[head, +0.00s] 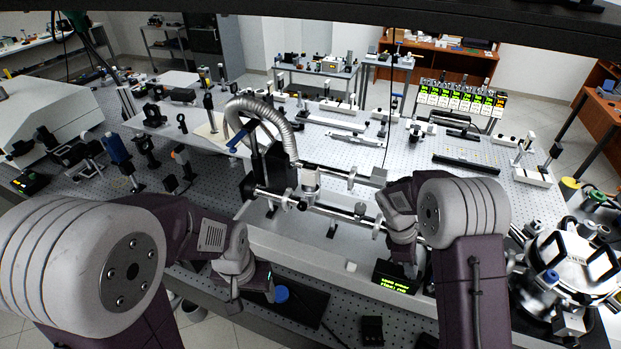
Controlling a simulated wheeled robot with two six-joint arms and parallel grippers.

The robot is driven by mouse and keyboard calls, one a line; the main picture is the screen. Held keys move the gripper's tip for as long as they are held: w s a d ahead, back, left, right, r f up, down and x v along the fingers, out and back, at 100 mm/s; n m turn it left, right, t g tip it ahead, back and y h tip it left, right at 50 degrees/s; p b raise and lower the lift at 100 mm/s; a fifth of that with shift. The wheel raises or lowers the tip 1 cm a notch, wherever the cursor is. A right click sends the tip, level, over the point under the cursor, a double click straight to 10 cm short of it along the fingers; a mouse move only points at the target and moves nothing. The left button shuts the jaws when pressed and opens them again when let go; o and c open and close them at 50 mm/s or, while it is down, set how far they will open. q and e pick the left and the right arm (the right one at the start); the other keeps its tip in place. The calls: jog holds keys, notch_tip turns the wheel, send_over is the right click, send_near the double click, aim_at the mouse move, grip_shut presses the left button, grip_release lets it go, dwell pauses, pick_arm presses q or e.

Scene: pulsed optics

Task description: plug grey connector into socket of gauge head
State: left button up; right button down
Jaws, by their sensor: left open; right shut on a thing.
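My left gripper (264,282) is open and empty over the dark mat (305,301) at the front of the bench, close to a round blue cap (281,294). My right gripper (410,267) points down near a small black readout (394,279) with yellow-green text. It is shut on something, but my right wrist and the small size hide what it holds. I cannot make out the grey connector. A silver cylinder (310,180) stands on the metal tube line in the middle and may be the gauge head; its socket cannot be told.
A ribbed metal hose (268,108) arches over the black mount left of the tube line (330,212). A steel chamber (575,262) stands at the right. Optics mounts crowd the left of the perforated bench.

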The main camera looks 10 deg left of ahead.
jog(key=shift+a+r+p, duration=0.1)
jog(key=shift+r+p, duration=0.2)
jog(key=shift+r, duration=0.25)
notch_tip(320, 180, up, 5)
jog(key=p, duration=0.4)
jog(key=shift+p, duration=0.4)
jog(key=shift+f, duration=0.1)
